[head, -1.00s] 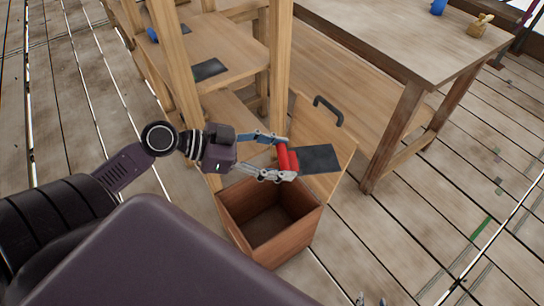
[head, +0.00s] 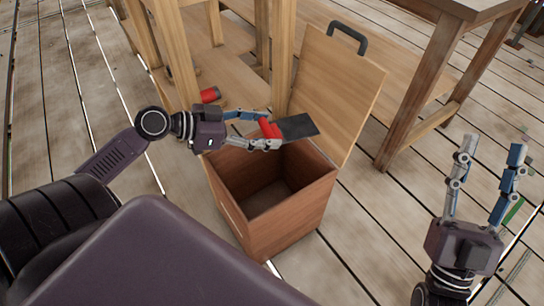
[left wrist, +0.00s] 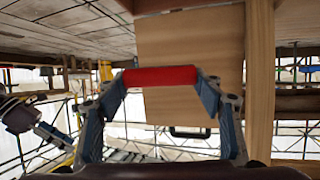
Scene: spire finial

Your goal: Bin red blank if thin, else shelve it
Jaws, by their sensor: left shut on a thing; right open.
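My left gripper (head: 270,130) is shut on a red piece (head: 268,128), held above the back rim of an open wooden bin (head: 240,205). A dark flat plate (head: 297,127) extends rightward from the red piece; I cannot tell whether they are joined. In the left wrist view the red piece (left wrist: 160,76) spans between both fingertips. The bin looks empty, with its lid (head: 335,85) raised at the back. The wooden shelf unit (head: 282,60) stands behind the bin. My right gripper (head: 491,148) is open and empty at the right.
Another red item (head: 210,95) lies on a low shelf board behind my left gripper. A wooden table (head: 420,85) stands at the back right. The plank floor (head: 385,215) between the bin and my right gripper is clear.

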